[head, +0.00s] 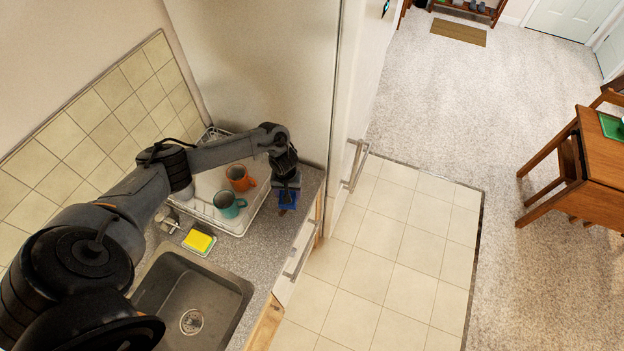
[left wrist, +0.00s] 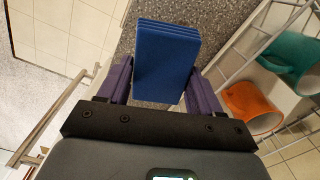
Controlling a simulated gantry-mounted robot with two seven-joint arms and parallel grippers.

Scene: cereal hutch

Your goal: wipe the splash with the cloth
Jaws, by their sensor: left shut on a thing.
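My left gripper (head: 287,192) is above the right end of the grey speckled counter (head: 262,232), beside the dish rack. It is shut on a folded blue cloth (left wrist: 166,58), which sits between the two purple fingers in the left wrist view. The folded layers show along the cloth's far edge. I cannot tell whether the cloth touches the counter. I see no splash in either view; part of the counter is hidden by my arm and gripper. My right gripper is not in view.
A white wire dish rack (head: 240,233) holds an orange mug (head: 240,178) and a teal mug (head: 228,204), close to my gripper. A yellow sponge (head: 198,241) lies by the sink (head: 160,290). A tall fridge (head: 270,70) stands behind my gripper. The counter's front edge is close by.

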